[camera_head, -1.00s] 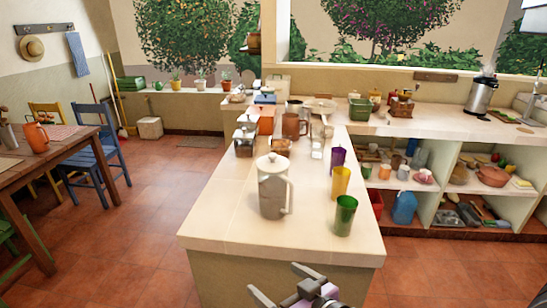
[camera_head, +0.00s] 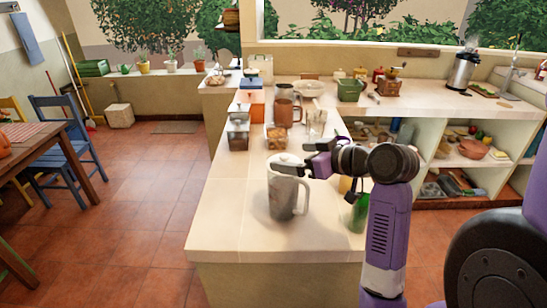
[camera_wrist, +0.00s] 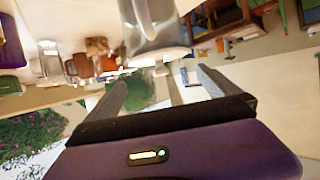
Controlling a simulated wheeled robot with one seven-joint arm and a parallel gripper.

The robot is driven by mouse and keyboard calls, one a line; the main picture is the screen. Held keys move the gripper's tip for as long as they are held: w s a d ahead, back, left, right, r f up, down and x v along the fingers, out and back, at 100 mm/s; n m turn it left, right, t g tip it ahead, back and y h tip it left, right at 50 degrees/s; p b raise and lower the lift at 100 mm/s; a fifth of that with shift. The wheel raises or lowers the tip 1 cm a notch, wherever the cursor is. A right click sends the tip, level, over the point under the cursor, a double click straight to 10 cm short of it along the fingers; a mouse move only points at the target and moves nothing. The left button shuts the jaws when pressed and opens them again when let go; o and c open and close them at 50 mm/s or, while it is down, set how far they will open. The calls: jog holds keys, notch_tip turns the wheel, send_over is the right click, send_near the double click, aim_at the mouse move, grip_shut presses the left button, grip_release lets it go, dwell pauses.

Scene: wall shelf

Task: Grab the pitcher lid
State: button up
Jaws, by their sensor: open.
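The white-grey pitcher (camera_head: 285,192) stands upright near the front end of the counter, its handle to the right. Its pale lid (camera_head: 284,159) is on top. My gripper (camera_head: 307,158) is at lid height, just right of the lid, with its fingers pointing left. In the wrist view the scene is upside down; the pitcher (camera_wrist: 150,25) hangs from the top edge with its lid end (camera_wrist: 160,58) lowest. My two fingers (camera_wrist: 160,82) are spread apart there with nothing between them. Contact with the lid cannot be told.
A green cup (camera_head: 357,212) stands right of the pitcher, partly behind my arm. The counter left of the pitcher is clear.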

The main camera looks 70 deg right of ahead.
aim_at(277, 159)
jog(key=p+x, duration=0.1)
jog(key=x, duration=0.6)
jog(key=shift+w+f, duration=0.1)
jog(key=shift+f, duration=0.05)
jog(key=c, duration=1.2)
